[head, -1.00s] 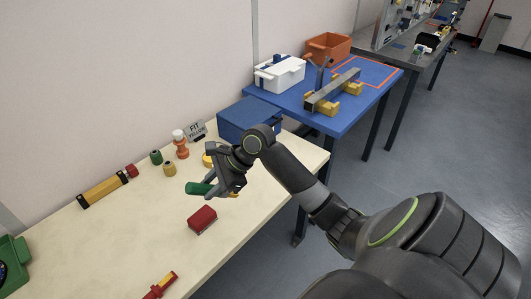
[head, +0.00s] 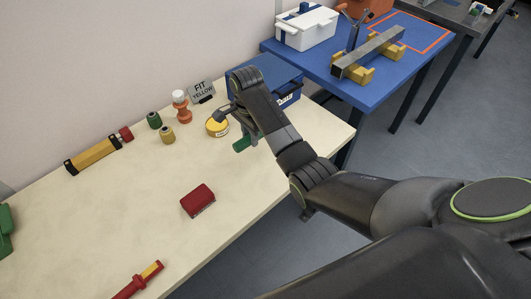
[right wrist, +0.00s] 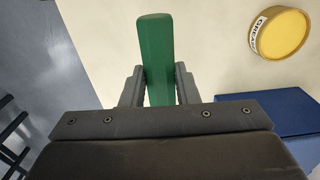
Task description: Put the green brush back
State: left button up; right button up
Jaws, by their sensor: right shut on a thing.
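The green brush (head: 241,144) is in my right gripper (head: 250,134), above the cream table near the blue box. The right wrist view shows its green block-like part (right wrist: 156,50) between the two fingers of my right gripper (right wrist: 159,88), which are shut on it. The gripper body hides the rest of the brush. A red brush-like block (head: 197,200) lies on the table to the front left of the gripper. My left gripper is in neither view.
A yellow tin (head: 217,128) stands just left of my right gripper. A blue box (head: 288,98) stands behind it. The table's middle (head: 130,205) is mostly clear.

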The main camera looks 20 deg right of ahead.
jog(key=shift+s+a+r, duration=0.1)
jog(key=shift+f, duration=0.4)
send_over(252, 162)
notch_tip(252, 162, down, 7)
jog(key=shift+f, duration=0.35)
jog(key=shift+f+p, duration=0.35)
jog(key=shift+f, duration=0.2)
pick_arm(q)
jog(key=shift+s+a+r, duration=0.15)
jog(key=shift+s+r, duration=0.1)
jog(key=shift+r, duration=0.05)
pick_arm(e)
jog(key=shift+f, duration=0.15)
jog(key=o, duration=1)
